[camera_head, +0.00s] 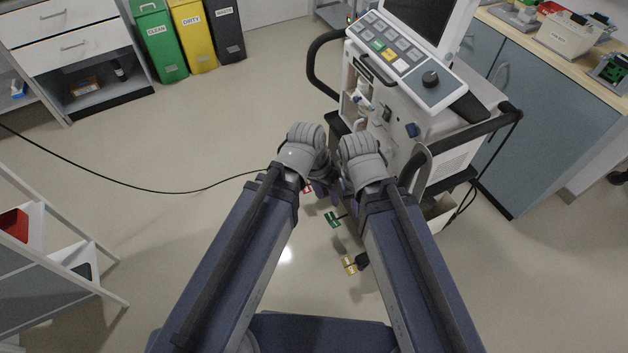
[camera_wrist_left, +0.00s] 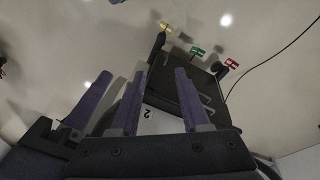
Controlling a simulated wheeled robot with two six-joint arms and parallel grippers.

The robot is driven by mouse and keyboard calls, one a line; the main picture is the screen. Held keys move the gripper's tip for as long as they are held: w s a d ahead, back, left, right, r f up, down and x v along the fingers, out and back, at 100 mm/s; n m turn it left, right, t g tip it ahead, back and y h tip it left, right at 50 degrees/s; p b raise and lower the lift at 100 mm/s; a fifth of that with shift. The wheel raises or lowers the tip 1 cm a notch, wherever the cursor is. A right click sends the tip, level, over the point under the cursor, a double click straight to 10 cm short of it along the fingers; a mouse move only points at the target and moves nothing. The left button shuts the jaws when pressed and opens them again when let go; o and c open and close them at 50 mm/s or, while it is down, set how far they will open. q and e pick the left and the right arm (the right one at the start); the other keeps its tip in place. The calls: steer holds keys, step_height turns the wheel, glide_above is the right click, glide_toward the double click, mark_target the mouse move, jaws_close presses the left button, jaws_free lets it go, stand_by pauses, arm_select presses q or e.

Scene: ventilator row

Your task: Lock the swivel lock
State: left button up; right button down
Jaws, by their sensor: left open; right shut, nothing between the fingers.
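Three coloured tags on dark levers show low by the ventilator's base: a red tag (camera_head: 306,188), a green tag (camera_head: 332,219) and a yellow tag (camera_head: 349,265). In the left wrist view they are the yellow tag (camera_wrist_left: 166,28), green tag (camera_wrist_left: 197,51) and red tag (camera_wrist_left: 232,63). Their markings are too small to read, so I cannot tell which is the swivel lock. My left gripper (camera_wrist_left: 159,76) is open and empty, with the tags beyond its fingers. My right gripper (camera_wrist_left: 86,104) is shut and empty beside it. In the head view my wrists mostly hide both grippers.
The ventilator (camera_head: 400,110) stands ahead and right, with a dark handle rail around it. A black cable (camera_head: 180,192) lies across the floor at left. A blue-grey cabinet (camera_head: 550,130) is at right. A white shelf rack (camera_head: 75,255) stands at left.

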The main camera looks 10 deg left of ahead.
arm_select(q)
steer(key=a+r+y+p, duration=0.1)
steer(key=s+a+r+n+y+p, duration=0.1)
steer(key=r, duration=0.1)
steer(key=s+a+r+p, duration=0.1)
steer(key=shift+s+r+g+y+p, duration=0.2)
steer(key=shift+g+y+p, duration=0.1)
steer(key=shift+y+p, duration=0.1)
